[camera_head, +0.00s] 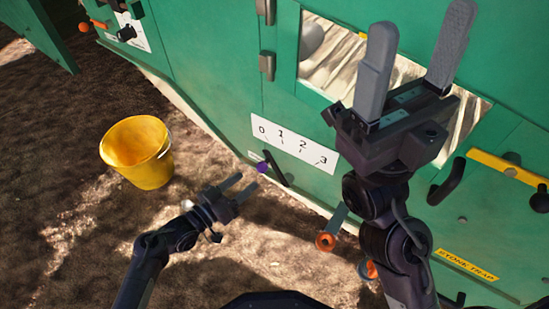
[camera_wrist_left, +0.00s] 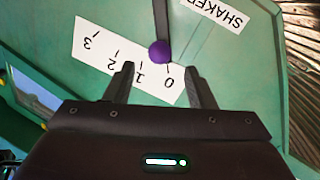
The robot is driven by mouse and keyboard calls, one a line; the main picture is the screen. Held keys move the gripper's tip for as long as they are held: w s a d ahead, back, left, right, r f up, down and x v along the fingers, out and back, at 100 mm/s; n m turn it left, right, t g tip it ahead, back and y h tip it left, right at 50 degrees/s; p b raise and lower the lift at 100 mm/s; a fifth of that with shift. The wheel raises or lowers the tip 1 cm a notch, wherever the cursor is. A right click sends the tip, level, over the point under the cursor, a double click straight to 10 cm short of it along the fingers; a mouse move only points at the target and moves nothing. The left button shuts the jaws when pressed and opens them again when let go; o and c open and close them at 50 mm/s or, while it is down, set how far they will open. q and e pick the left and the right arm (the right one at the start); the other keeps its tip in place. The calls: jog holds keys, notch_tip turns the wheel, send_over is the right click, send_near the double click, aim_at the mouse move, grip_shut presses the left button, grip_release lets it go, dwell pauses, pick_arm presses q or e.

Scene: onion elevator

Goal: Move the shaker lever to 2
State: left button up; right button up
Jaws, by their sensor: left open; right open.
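The shaker lever is a dark bar with a purple knob (camera_head: 262,169) on the green machine. In the left wrist view the purple knob (camera_wrist_left: 160,52) points at the 0 mark. The white scale label (camera_head: 318,153) reads 0 to 3; it is upside down in the left wrist view (camera_wrist_left: 92,44). My left gripper (camera_head: 245,182) is open, just short of the knob. In its wrist view the fingertips (camera_wrist_left: 160,69) stand on either side of the knob's line, with no visible contact. My right gripper (camera_head: 420,35) is open and empty, raised before the machine's window.
A yellow bucket (camera_head: 150,170) stands on the soil at the left. A black handle (camera_head: 447,182) sticks out at the right, above the yellow stone trap label (camera_head: 466,265). An orange-ended lever (camera_head: 325,240) is low on the machine. The soil between bucket and left gripper is open.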

aim_at(262, 167)
pick_arm(q)
jog(key=b+x, duration=0.2)
jog(key=x, duration=0.5)
jog(key=shift+w+d+b, duration=0.25)
jog(key=shift+b, duration=0.1)
jog(key=shift+c, duration=0.3)
grip_shut()
